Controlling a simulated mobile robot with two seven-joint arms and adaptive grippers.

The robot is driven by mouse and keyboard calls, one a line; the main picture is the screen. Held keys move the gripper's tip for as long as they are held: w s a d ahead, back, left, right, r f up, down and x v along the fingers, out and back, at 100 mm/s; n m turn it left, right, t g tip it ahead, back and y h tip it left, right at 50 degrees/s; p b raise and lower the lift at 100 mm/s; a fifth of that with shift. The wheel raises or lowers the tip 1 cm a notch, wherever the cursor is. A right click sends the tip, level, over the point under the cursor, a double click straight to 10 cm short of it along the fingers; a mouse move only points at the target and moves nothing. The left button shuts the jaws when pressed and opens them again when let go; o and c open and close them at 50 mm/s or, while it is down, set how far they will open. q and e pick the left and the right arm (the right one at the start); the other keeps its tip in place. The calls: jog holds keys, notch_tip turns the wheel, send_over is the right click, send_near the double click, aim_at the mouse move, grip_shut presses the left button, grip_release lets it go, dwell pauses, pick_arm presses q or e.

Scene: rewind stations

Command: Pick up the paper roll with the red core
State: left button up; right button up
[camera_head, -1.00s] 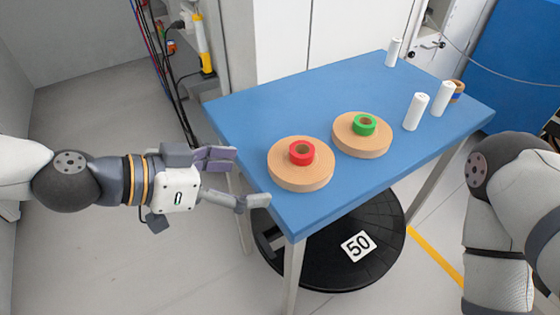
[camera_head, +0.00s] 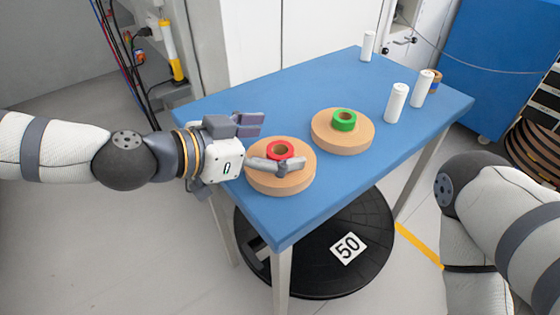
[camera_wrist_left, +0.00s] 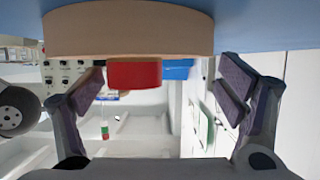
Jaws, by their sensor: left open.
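The paper roll with the red core (camera_head: 268,181) lies flat on the left part of the blue table, a wide tan disc with a red ring (camera_head: 284,149) standing up at its middle. My left gripper (camera_head: 270,144) is open and empty at the roll's left side. In the head view one finger crosses in front of the roll, just below the red ring, and the other is beyond it. In the left wrist view the roll (camera_wrist_left: 130,36) and its red core (camera_wrist_left: 134,73) appear upside down, between the spread fingers. My right gripper is out of view.
A similar roll with a green core (camera_head: 342,137) lies to the right on the blue table (camera_head: 260,95). Several white cylinders stand farther right, including one near the front (camera_head: 396,103). A black round base marked 50 (camera_head: 375,222) is beneath the table. The table's left edge is close.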

pick_arm(q)
jog(key=c, duration=1.3)
